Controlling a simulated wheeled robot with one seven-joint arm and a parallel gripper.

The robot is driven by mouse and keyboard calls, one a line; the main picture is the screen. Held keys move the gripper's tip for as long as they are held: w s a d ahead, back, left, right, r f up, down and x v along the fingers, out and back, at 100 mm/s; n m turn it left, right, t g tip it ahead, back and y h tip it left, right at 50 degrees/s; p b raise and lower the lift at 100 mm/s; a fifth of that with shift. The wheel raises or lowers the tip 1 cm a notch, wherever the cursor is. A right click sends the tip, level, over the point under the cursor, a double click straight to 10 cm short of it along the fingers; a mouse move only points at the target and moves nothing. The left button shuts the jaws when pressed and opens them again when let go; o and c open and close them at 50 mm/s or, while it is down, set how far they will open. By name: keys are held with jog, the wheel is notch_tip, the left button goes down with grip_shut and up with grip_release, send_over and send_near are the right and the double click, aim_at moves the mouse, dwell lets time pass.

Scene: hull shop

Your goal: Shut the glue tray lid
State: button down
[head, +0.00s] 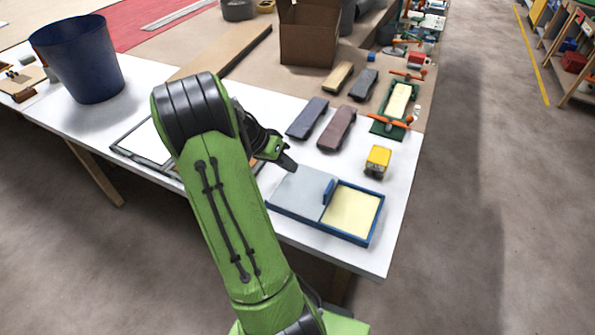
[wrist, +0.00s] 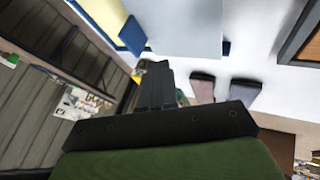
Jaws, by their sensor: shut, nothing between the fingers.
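The glue tray (head: 373,233) is a blue-rimmed tray at the front right corner of the white table. Its flat grey lid (head: 299,190) covers the left part, and pale yellow glue (head: 352,210) shows open on the right. A blue handle (head: 328,192) stands at the lid's right edge. My gripper (head: 291,165) is shut and empty, above the lid's back left part in the head view. In the wrist view, the shut fingers (wrist: 156,72) show below the lid (wrist: 185,25), with the blue handle (wrist: 132,35) to their upper left. I cannot tell the exact gap.
A yellow toy-like block (head: 378,160) stands behind the tray. Blue-grey (head: 307,118) and mauve (head: 337,128) blocks lie farther back, near a green clamp frame (head: 395,105). A dark blue bin (head: 78,60) stands at left. My arm hides part of a framed panel (head: 140,145).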

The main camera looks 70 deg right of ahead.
jog(key=b, duration=0.2)
send_near(317, 195)
jog(key=d+f, duration=0.1)
jog(key=d, duration=0.1)
jog(key=s+d+f, duration=0.1)
jog(key=shift+s+d+f, duration=0.1)
jog(key=shift+d+f, duration=0.3)
jog(key=s, duration=0.2)
jog(key=shift+s+a+r+b, duration=0.1)
jog(key=shift+s+r+b, duration=0.1)
jog(key=shift+s+b, duration=0.2)
jog(key=shift+s+a, duration=0.1)
jog(key=shift+s, duration=0.35)
jog(key=shift+r, duration=0.1)
